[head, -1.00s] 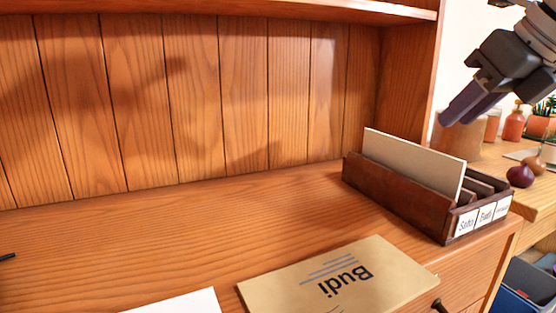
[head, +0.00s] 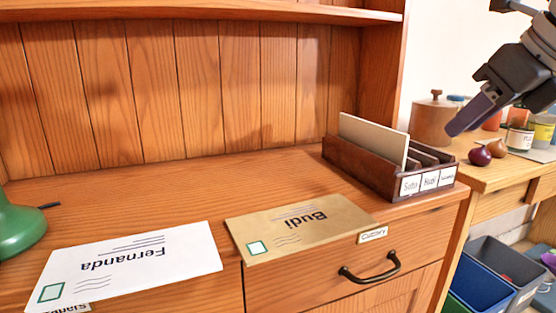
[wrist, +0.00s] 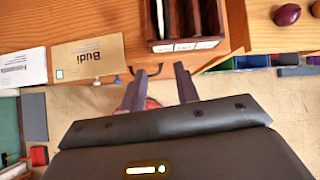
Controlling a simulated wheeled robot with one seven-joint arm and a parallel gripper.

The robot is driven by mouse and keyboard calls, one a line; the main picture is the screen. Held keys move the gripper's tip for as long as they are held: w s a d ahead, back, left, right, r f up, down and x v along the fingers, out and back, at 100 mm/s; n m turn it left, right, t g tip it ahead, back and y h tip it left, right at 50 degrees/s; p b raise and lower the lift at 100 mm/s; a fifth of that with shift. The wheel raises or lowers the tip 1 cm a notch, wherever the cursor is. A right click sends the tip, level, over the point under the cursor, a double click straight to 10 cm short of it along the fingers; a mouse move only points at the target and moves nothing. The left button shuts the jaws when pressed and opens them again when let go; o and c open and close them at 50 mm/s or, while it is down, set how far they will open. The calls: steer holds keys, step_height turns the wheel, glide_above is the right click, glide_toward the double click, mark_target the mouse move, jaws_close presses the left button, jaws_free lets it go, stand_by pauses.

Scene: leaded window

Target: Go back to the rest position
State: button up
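My gripper (head: 474,116) is raised at the upper right of the head view, above and to the right of the letter sorter, touching nothing. In the wrist view my gripper (wrist: 162,88) has its two fingers apart with nothing between them. The dark wooden letter sorter (head: 352,172) stands at the right end of the desk, with name labels on its front and a pale envelope (head: 373,140) upright in a left slot. It also shows in the wrist view (wrist: 152,30).
A tan "Budi" envelope (head: 300,226) and a white "Fernanda" envelope (head: 135,262) lie flat on the desk (head: 180,200). A green object (head: 18,228) is at the left edge. A side table (head: 490,178) holds onions and jars. Bins (head: 500,268) stand below at right.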

steer(key=s+a+f+n+h, duration=0.1)
steer(key=s+a+f+n, duration=0.2)
steer(key=f+n, duration=0.7)
steer(key=s+a+f+n+g+h, duration=0.1)
steer(key=s+a+f+n, duration=0.2)
steer(key=f+n, duration=0.7)
steer(key=s+a+f+n, duration=0.3)
steer(key=f+n, duration=0.7)
steer(key=f, duration=0.5)
steer(key=shift+a+f+g+h, duration=0.3)
steer(key=shift+a+h, duration=0.1)
steer(key=shift+a, duration=0.25)
steer(key=shift+r, duration=0.1)
